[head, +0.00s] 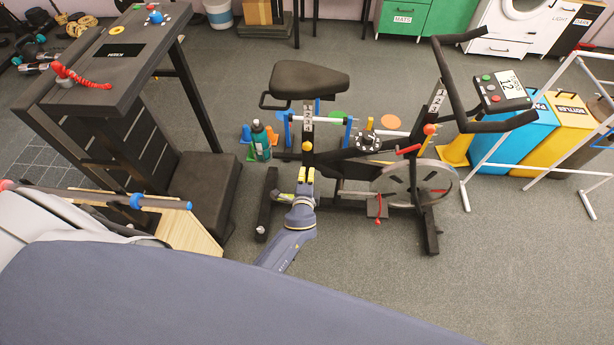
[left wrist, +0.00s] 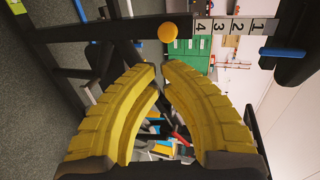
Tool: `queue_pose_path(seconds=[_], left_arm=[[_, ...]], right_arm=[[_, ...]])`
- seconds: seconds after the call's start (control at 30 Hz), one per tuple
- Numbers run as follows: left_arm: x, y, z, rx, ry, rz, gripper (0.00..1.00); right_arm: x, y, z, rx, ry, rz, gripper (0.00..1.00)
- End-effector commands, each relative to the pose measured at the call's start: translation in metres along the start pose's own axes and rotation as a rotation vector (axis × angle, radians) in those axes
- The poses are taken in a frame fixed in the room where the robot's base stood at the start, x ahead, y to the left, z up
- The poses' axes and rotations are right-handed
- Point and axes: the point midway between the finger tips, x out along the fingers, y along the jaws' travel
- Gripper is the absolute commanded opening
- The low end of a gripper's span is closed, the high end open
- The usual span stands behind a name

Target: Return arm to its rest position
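My left gripper (head: 306,174) has yellow fingers and is beside the seat post of a black exercise bike, just below a yellow knob (head: 307,146). In the left wrist view my fingers (left wrist: 159,67) curve close together at the tips. A narrow gap shows between them, with nothing held in it. The yellow knob (left wrist: 167,32) stands beyond the fingertips, apart from them in the picture, next to a numbered grey scale (left wrist: 228,26). The bike's black seat (head: 309,79) is above the post. My right gripper is in neither view.
A green bottle (head: 261,141) stands left of the bike's post. A black desk (head: 125,55) is at the left. The bike's flywheel (head: 414,187) and a white frame (head: 467,192) are to the right. The grey floor at the lower right is clear.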

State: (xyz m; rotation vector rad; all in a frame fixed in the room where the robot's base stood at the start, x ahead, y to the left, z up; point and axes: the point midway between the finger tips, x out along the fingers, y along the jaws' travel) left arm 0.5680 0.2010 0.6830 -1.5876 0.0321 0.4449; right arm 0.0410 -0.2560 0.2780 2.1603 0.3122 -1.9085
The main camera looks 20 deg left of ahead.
Motion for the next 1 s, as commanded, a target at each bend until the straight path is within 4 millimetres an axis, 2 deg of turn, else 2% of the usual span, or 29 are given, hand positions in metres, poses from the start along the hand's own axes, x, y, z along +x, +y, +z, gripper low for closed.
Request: queue_pose_path(seconds=[0.1, 0.33, 0.37, 0.43, 0.57, 0.6, 0.67, 0.8, 0.87, 1.0], left_arm=[[-0.009, 0.000, 0.000, -0.001, 0.000, 0.000, 0.00], [-0.014, 0.002, -0.004, -0.040, 0.018, 0.007, 0.00], [-0.014, 0.006, -0.006, -0.061, 0.027, 0.019, 0.00], [-0.014, 0.029, -0.011, -0.121, 0.050, 0.071, 0.00], [-0.019, 0.098, -0.016, -0.257, 0.080, 0.219, 0.00], [-0.024, 0.124, -0.015, -0.301, 0.082, 0.272, 0.00], [-0.033, 0.162, -0.012, -0.367, 0.078, 0.352, 0.00], [-0.063, 0.246, 0.002, -0.509, 0.039, 0.522, 0.00], [-0.080, 0.280, 0.011, -0.566, 0.010, 0.590, 0.00], [-0.126, 0.353, 0.038, -0.689, -0.079, 0.732, 0.00]], right_arm=[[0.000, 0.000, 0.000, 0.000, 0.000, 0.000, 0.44], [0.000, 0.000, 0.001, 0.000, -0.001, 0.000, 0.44], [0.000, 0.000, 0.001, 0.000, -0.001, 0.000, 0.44], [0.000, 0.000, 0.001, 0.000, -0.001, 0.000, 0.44], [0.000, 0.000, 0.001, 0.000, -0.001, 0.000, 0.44], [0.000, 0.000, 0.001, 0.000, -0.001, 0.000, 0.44], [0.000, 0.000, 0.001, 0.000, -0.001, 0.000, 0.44], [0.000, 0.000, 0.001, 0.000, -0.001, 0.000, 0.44], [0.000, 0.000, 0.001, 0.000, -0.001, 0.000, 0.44], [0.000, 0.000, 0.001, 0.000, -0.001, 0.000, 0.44]])
